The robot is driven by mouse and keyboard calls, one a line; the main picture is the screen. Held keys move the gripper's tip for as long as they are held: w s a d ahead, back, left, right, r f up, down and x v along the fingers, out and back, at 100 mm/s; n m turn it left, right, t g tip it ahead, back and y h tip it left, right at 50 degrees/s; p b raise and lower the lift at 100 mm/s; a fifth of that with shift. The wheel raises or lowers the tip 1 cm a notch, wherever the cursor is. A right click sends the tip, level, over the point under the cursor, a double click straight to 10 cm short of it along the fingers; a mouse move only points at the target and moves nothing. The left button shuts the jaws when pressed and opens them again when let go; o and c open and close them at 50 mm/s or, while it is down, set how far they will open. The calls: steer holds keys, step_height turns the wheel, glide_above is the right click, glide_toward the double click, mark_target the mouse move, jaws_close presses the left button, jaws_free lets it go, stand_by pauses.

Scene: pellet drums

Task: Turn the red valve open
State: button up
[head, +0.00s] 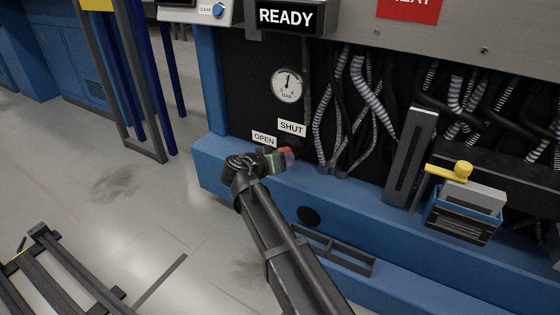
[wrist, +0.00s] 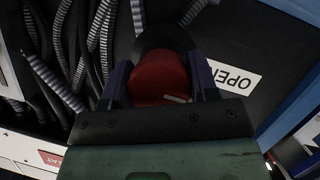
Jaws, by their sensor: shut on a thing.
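The red valve (wrist: 158,77) sits between the two fingers of my gripper (wrist: 161,88) in the wrist view. A short light mark shows on its lower right part. My gripper is shut on the valve. In the head view my gripper (head: 285,158) reaches the panel just below the SHUT label (head: 291,128), and only a small red part of the valve (head: 287,151) shows there. The OPEN label (head: 263,139) is to the left of the SHUT label. In the wrist view the OPEN label (wrist: 235,78) is right of the valve.
A pressure gauge (head: 287,85) is above the labels. Ribbed hoses (head: 375,90) hang to the right of the valve. A blue ledge (head: 215,160) runs below the panel. A yellow handle (head: 450,172) is farther right. The floor at left is mostly clear.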

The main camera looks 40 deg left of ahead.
stand_by(0.3)
steer(key=o, duration=0.9)
steer(key=shift+o, duration=0.2)
steer(key=p+v, duration=0.3)
steer(key=v, duration=0.7)
steer(key=shift+s+p, duration=0.35)
steer(key=shift+s, duration=0.05)
steer(key=shift+r, duration=0.15)
